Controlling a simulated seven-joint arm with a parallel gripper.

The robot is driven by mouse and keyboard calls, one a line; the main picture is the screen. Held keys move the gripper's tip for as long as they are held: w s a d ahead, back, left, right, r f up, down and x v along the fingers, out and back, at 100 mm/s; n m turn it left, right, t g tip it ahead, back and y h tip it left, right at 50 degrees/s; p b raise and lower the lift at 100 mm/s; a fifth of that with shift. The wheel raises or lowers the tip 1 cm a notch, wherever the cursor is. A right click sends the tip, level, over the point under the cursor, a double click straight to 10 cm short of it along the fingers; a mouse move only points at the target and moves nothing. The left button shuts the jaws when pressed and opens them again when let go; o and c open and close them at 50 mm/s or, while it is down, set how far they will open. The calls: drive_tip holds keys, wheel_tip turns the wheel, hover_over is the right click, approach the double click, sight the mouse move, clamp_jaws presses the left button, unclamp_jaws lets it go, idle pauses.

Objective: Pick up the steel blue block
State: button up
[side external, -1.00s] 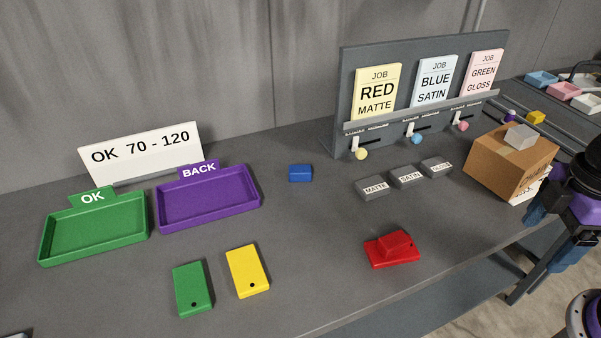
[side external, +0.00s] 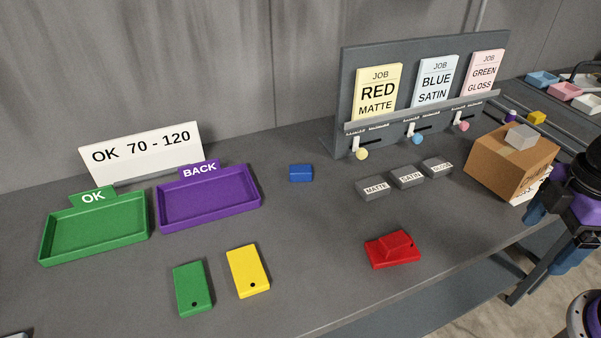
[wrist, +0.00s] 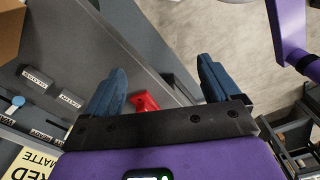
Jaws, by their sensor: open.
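A small blue block (side external: 300,173), the only blue block I see on the bench, lies right of the purple tray. It does not show in the wrist view. My gripper (side external: 548,238) is at the right edge of the side view, beyond the cardboard box and far from the block. In the wrist view my gripper (wrist: 161,72) has its two blue fingers wide apart with nothing between them. A red part (wrist: 145,102) shows well beyond the fingers there.
A green tray (side external: 45,248) and a purple tray (side external: 207,212) stand at left. Green (side external: 192,288) and yellow (side external: 247,270) plates and the red part (side external: 392,250) lie in front. Three grey label blocks (side external: 407,177), a job board (side external: 345,70) and a cardboard box (side external: 505,170) stand to the right.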

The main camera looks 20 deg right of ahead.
drive_tip(key=w+a+f+n+t+h, duration=0.1)
drive_tip(key=w+a+n+t+h, duration=0.2)
drive_tip(key=w, duration=0.6)
drive_tip(key=n+t+h, duration=0.2)
drive_tip(key=n+t, duration=0.7)
drive_tip(key=n, duration=0.7)
approach(301, 172)
drive_tip(key=v, duration=0.6)
drive_tip(key=shift+s+d+f, duration=0.1)
drive_tip(key=shift+s+d, duration=0.05)
drive_tip(key=shift+s, duration=0.15)
drive_tip(key=shift+w+f+t, duration=0.1)
drive_tip(key=shift+w+t, duration=0.1)
drive_tip(key=shift+t, duration=0.1)
drive_tip(key=x, duration=1.7)
drive_tip(key=shift+f, duration=0.15)
drive_tip(key=c, duration=1.1)
